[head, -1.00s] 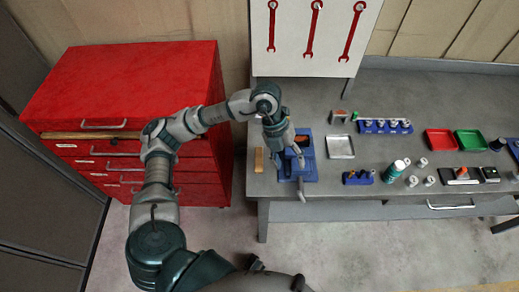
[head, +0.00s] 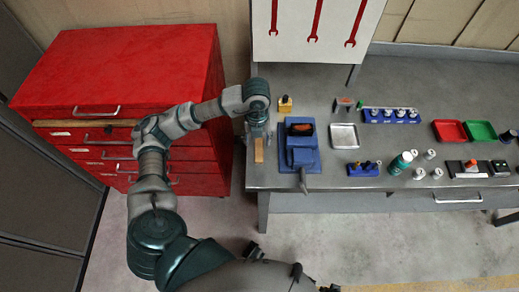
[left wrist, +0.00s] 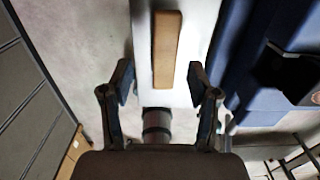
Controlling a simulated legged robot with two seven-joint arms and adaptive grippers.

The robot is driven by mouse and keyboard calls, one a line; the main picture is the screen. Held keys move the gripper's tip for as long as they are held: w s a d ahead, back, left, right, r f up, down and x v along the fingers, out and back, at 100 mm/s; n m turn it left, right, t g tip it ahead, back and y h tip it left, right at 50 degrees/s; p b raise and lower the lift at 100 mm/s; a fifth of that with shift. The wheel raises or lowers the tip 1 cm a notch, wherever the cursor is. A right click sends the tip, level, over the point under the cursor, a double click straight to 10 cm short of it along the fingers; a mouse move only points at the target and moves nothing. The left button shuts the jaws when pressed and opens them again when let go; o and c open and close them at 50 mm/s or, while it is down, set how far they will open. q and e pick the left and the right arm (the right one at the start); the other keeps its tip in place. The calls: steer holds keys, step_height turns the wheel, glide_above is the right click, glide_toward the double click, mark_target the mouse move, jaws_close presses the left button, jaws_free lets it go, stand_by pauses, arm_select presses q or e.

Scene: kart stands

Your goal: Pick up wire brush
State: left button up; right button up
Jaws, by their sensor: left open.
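A tan wooden bar (head: 259,150), which looks like the back of the wire brush, lies near the left front edge of the grey bench. No bristles show. In the head view the left gripper (head: 258,130) hangs over the bench at the bar's far end, seen from above. My right gripper is not in view.
A blue vise (head: 302,158) stands close to the right of the bar. A wooden block with a dark top (head: 285,104) is behind. A metal tray (head: 344,136) and blue holders (head: 391,115) are farther right. A red drawer cabinet (head: 120,90) stands left.

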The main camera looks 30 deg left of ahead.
mark_target(259, 146)
arm_select(q)
steer(key=shift+a+f, duration=0.1)
steer(key=shift+f, duration=0.3)
steer(key=f, duration=0.3)
steer(key=shift+w+d+f, duration=0.25)
steer(key=shift+f, duration=0.1)
steer(key=shift+d+f, duration=0.25)
steer(key=shift+f, duration=0.1)
steer(key=c, duration=0.6)
steer(key=shift+a, duration=0.3)
jaws_close()
